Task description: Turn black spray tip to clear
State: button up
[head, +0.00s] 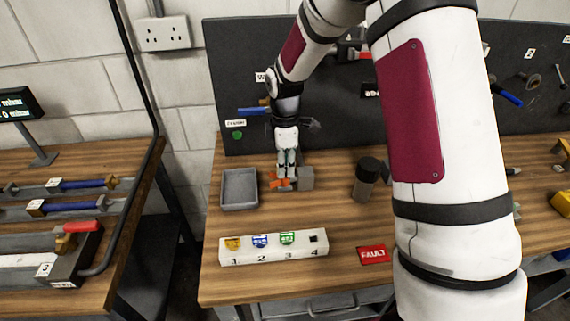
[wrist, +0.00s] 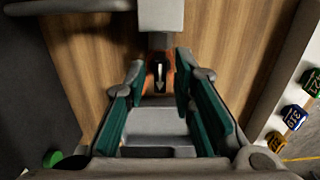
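An orange tip guard (head: 277,182) sits beside a grey block (head: 306,178) near the back of the bench. In the wrist view the orange guard (wrist: 150,84) holds a small dark piece with a white arrow (wrist: 160,74), which looks like the black spray tip. The arrow points toward the bottom of the picture. My gripper (head: 287,175) is down at the guard. In the wrist view its fingers (wrist: 160,78) stand apart on either side of the arrowed piece. A gap seems to show, but contact at the fingertips is hard to see.
A numbered white holder (head: 272,257) stands in front with yellow, blue and green tips; slot 4 looks dark. A grey tray (head: 239,203) is left of my gripper and a dark cylinder (head: 366,178) right. A red FAULT sign (head: 373,254) lies in front. A pegboard (head: 245,75) stands behind.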

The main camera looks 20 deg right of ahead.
grip_shut()
jog(key=n+p, duration=0.1)
jog(key=n, duration=0.3)
jog(key=shift+n, duration=0.4)
jog(key=n, duration=0.4)
jog(key=shift+p, duration=0.3)
jog(key=shift+n, duration=1)
jog(key=n+p, duration=0.1)
jog(key=n, duration=0.3)
jog(key=shift+n, duration=1.8)
